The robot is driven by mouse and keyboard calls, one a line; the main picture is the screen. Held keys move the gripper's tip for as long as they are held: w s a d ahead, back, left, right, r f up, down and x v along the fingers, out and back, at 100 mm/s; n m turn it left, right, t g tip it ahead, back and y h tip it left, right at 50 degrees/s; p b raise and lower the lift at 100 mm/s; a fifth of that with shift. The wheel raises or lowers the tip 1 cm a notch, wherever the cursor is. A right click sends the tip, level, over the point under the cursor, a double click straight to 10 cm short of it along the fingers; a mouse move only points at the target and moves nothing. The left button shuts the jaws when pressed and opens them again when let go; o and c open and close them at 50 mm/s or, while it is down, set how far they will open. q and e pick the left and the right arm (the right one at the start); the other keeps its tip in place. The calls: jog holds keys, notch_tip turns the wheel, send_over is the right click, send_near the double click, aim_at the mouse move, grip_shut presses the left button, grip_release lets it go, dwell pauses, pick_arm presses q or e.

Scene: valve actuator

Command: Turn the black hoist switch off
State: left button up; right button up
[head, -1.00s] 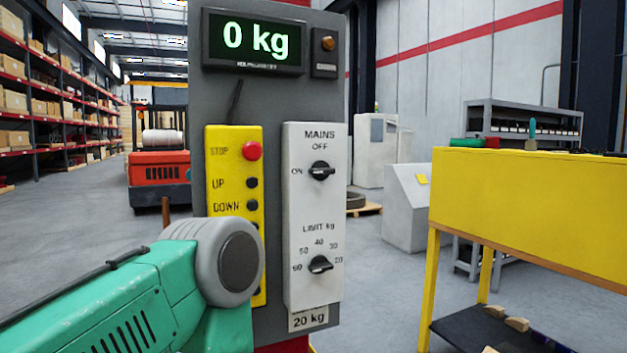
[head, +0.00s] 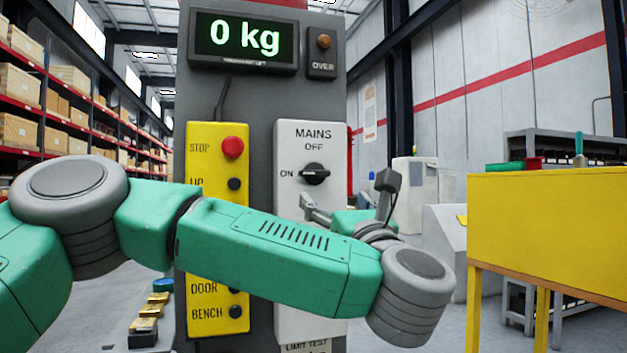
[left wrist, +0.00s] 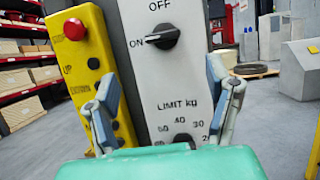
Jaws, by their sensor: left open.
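The black MAINS switch (head: 316,174) is a rotary knob on the white panel (head: 295,140), with OFF above it and ON to its left. Its grip lies roughly sideways, towards ON. It also shows in the left wrist view (left wrist: 162,37), upper middle, beyond the fingertips. My left gripper (head: 348,196) is just below and right of the switch in the head view. In the left wrist view its two fingers (left wrist: 166,95) are spread wide with nothing between them, apart from the switch. My right gripper is not in view.
A black LIMIT knob (left wrist: 183,140) sits lower on the white panel, hidden by my arm in the head view. A yellow panel (head: 207,160) with a red STOP button (head: 232,148) is at left. A display (head: 245,40) reads 0 kg. A yellow bench (head: 550,225) stands right.

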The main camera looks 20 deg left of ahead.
aim_at(317, 174)
pick_arm(q)
jog(key=p+x, duration=0.5)
jog(key=x, duration=0.8)
jog(key=shift+w+d, duration=0.1)
jog(key=shift+d, duration=0.1)
jog(key=c, duration=1.2)
